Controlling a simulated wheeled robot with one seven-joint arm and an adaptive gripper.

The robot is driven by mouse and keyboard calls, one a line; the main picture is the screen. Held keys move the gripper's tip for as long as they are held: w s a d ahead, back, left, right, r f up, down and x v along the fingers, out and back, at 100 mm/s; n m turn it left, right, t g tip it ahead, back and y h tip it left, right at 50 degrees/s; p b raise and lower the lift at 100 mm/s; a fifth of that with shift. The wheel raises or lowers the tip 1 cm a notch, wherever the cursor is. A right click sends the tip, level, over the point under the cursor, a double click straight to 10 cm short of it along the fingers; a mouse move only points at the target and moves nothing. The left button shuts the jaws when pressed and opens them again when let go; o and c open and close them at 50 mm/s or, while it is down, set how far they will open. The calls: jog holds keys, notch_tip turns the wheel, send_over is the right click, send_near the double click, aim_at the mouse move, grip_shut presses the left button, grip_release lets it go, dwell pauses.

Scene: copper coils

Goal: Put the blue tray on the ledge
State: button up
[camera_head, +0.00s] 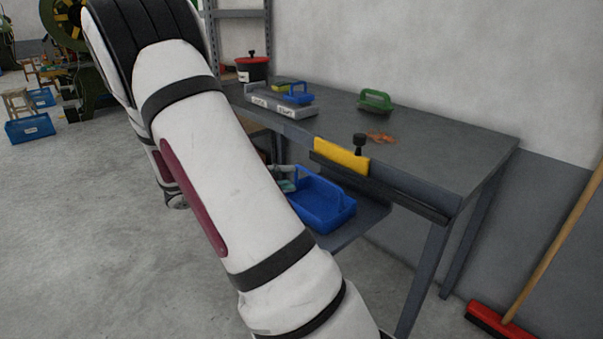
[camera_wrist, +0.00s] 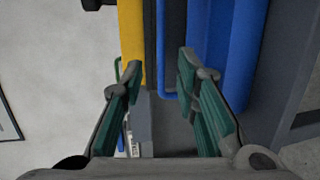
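The blue tray (camera_head: 322,207), with a raised handle, sits on the grey lower shelf below the tabletop. In the wrist view the tray (camera_wrist: 235,60) fills the upper right, and its thin blue handle (camera_wrist: 161,45) shows between my fingertips. My gripper (camera_wrist: 160,72) is open, its two green-padded fingers apart; nothing is clearly held. In the head view my gripper (camera_head: 285,178) shows at the tray's left end, partly hidden by my arm. A narrow dark ledge (camera_head: 405,198) runs along the table's front edge. Contact between fingers and handle cannot be told.
A yellow block with a black knob (camera_head: 341,155) is at the ledge's left part. On the tabletop (camera_head: 440,160) are a green handled tool (camera_head: 375,101), brown scraps (camera_head: 381,138) and a grey block (camera_head: 280,103) with a small blue item. A red broom (camera_head: 498,320) stands right.

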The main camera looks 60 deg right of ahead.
jog(key=v, duration=0.3)
jog(key=shift+s, duration=0.1)
jog(key=s+a+r+n+t+y, duration=0.2)
jog(key=s+a+y, duration=0.5)
jog(key=s+a, duration=0.5)
jog(key=s+a+r+n+t+y, duration=0.2)
jog(key=s+a+r+t+y, duration=0.3)
jog(key=s+a, duration=0.8)
jog(key=a+y, duration=0.2)
jog(key=a, duration=0.3)
jog(key=shift+a+r+n, duration=0.15)
jog(key=shift+a+n, duration=0.05)
jog(key=shift+n, duration=0.1)
jog(key=shift+s, duration=0.1)
